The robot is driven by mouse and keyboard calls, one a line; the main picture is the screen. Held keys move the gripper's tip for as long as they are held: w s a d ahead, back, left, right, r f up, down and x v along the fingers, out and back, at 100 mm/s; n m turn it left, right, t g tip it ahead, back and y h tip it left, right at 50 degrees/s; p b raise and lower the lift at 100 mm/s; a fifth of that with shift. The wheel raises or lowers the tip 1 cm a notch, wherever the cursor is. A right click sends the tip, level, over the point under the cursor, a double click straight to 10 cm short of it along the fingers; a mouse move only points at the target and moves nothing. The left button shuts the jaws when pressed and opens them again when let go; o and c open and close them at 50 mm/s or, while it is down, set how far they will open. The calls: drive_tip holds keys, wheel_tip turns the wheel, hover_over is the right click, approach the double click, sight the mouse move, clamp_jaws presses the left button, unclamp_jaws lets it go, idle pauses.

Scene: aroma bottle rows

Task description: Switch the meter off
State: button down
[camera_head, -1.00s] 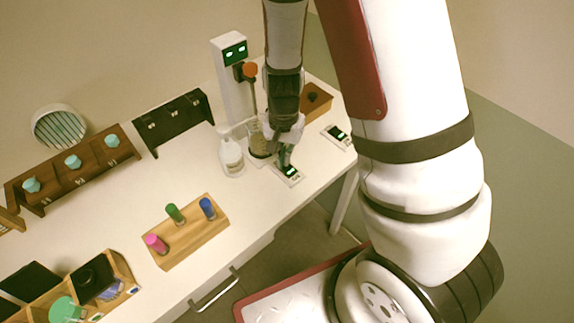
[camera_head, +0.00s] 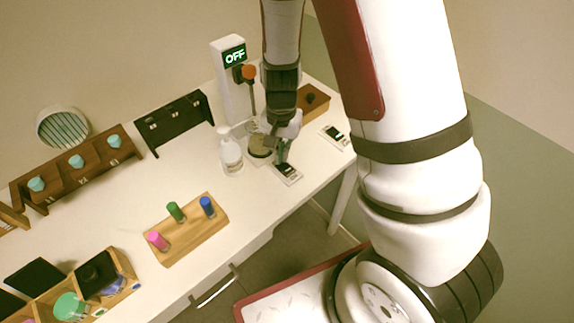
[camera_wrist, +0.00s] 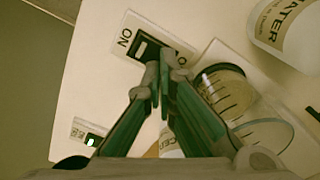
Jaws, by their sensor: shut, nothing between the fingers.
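The meter (camera_head: 232,85) is a white upright column at the back of the table, and its screen (camera_head: 235,56) reads OFF in green. A small white switch plate (camera_head: 290,179) with a dark window lies on the table in front of it; it also shows in the wrist view (camera_wrist: 128,42) with lettering on it. My gripper (camera_head: 281,163) points down at this plate, shut and empty. In the wrist view its fingertips (camera_wrist: 158,80) are together over the plate's near edge and hide part of it. I cannot tell whether they touch it.
A glass beaker (camera_wrist: 226,88) and a white WATER bottle (camera_wrist: 286,38) stand close beside my gripper. A second switch plate (camera_head: 335,137) with a green light lies to the right. A wooden block (camera_head: 186,236) with coloured vials stands at the front.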

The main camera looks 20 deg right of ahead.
drive_tip(key=shift+r+p, duration=1.1)
drive_tip(key=shift+r, duration=1.2)
drive_tip(key=shift+r, duration=0.15)
drive_tip(key=s+a+r+n+t+y+b, duration=0.1)
drive_tip(key=s+r+n+t, duration=0.3)
drive_tip(key=r, duration=0.8)
drive_tip(key=s+r+n, duration=0.2)
drive_tip(key=s+r, duration=0.4)
drive_tip(key=r, duration=0.5)
drive_tip(key=s+d+r+n+t+h, duration=0.1)
drive_tip(key=s+r, duration=0.3)
drive_tip(key=s, duration=0.4)
drive_tip(key=shift+r+n+t, duration=0.3)
drive_tip(key=shift+n, duration=0.4)
drive_tip(key=shift+d, duration=0.1)
